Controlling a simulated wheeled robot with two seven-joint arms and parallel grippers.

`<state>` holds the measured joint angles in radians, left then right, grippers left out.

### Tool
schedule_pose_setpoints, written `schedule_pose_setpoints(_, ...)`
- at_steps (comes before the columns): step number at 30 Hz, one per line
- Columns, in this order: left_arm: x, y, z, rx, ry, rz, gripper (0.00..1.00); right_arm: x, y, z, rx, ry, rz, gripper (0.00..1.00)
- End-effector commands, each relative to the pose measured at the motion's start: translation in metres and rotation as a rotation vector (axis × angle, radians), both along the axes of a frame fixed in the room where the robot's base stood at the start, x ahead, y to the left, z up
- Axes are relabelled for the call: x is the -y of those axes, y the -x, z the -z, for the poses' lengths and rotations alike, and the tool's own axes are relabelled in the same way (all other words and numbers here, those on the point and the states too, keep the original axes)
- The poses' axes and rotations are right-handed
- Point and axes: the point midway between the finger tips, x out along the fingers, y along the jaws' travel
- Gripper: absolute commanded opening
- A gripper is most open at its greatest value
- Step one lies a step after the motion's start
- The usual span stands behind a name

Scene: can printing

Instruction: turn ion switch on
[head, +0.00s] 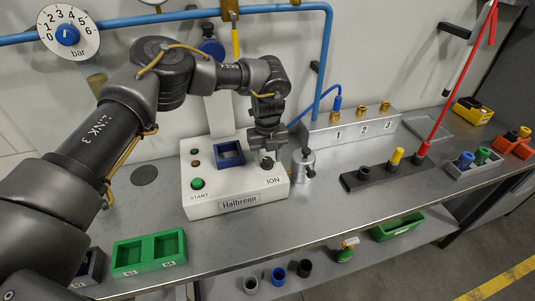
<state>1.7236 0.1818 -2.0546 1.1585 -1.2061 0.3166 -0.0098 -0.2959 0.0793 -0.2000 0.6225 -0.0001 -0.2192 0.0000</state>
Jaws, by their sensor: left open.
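The white Halbronn machine (235,187) sits on the grey bench, with a green START button (197,183) and a blue square holder (229,154) on its top. The ION label is printed at its right front. The small ION switch (267,163) is just above the label, partly hidden by my gripper. My left gripper (268,154) points down over the switch and is open. I cannot tell whether its fingers touch the switch. My right gripper is out of view.
A silver cylinder (303,164) stands close to the machine's right side. A metal manifold (350,126) with brass fittings is behind it. A black rack (382,176) lies to the right. A green two-compartment tray (149,253) is at the front left. A pressure dial (68,34) hangs on the wall.

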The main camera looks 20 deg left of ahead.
Motion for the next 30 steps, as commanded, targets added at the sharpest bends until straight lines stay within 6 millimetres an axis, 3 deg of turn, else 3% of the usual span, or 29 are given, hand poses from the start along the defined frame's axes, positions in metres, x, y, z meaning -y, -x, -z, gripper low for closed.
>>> schedule_pose_setpoints(8, -0.0008, 0.0, 0.0013, 0.0, 0.0, -0.002, 0.49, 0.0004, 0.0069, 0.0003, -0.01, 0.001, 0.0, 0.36)
schedule_pose_setpoints(18, -0.0009, 0.0001, 0.001, 0.0, 0.0, -0.002, 0.06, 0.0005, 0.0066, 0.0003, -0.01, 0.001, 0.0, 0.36)
schedule_pose_setpoints(30, -0.0009, -0.0001, 0.0017, 0.0, 0.0, 0.085, 0.06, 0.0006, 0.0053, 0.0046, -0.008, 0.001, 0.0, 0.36)
